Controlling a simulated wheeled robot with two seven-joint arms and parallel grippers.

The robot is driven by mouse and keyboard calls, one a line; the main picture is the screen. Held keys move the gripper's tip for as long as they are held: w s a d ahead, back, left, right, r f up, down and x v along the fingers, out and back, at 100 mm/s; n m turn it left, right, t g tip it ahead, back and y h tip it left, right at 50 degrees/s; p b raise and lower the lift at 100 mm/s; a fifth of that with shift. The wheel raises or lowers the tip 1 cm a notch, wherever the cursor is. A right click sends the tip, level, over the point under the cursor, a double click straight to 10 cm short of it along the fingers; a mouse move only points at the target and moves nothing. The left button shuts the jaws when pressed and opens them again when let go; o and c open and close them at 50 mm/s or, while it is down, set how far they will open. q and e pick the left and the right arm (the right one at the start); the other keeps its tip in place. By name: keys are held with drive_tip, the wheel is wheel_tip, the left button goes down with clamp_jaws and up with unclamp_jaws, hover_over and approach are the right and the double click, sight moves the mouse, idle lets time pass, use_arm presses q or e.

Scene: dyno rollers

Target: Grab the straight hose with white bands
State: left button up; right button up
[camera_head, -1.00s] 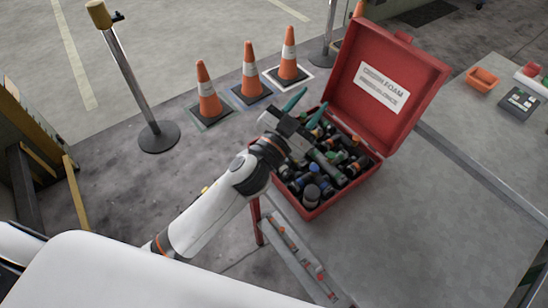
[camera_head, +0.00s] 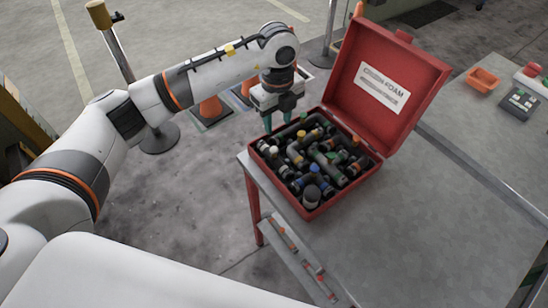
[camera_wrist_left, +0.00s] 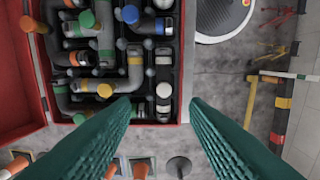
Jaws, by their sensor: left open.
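The open red box (camera_head: 312,210) sits on the grey table and holds several dark and grey hoses with coloured caps. In the left wrist view, a short, straight dark hose with white bands (camera_wrist_left: 164,92) lies along the box's red wall (camera_wrist_left: 186,62). I cannot pick it out surely in the head view. My left gripper (camera_head: 277,122) is open and empty, pointing down above the box's far left edge. In the left wrist view its green fingers (camera_wrist_left: 160,108) are spread, with the banded hose between their tips in the picture, apart from them. My right gripper is not in view.
The raised red lid (camera_head: 390,75) stands behind the box on the right. Other hoses, such as a grey one with a yellow cap (camera_wrist_left: 92,86), lie close beside the banded one. Orange cones (camera_head: 210,108) stand on the floor behind. The table (camera_head: 420,215) right of the box is clear.

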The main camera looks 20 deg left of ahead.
use_arm(q)
drive_tip(key=p, duration=0.2)
hover_over(274, 149)
drive_tip(key=f, duration=0.6)
drive_tip(key=shift+d+f, duration=0.25)
drive_tip(key=shift+d, duration=0.05)
drive_tip(key=f, duration=0.1)
drive_tip(key=f+p, duration=0.1)
drive_tip(key=f, duration=0.2)
drive_tip(key=shift+a+f+p, duration=0.15)
drive_tip(key=shift+a+p, duration=0.15)
drive_tip(key=shift+f, duration=0.5)
clamp_jaws()
drive_tip(key=shift+r, duration=0.1)
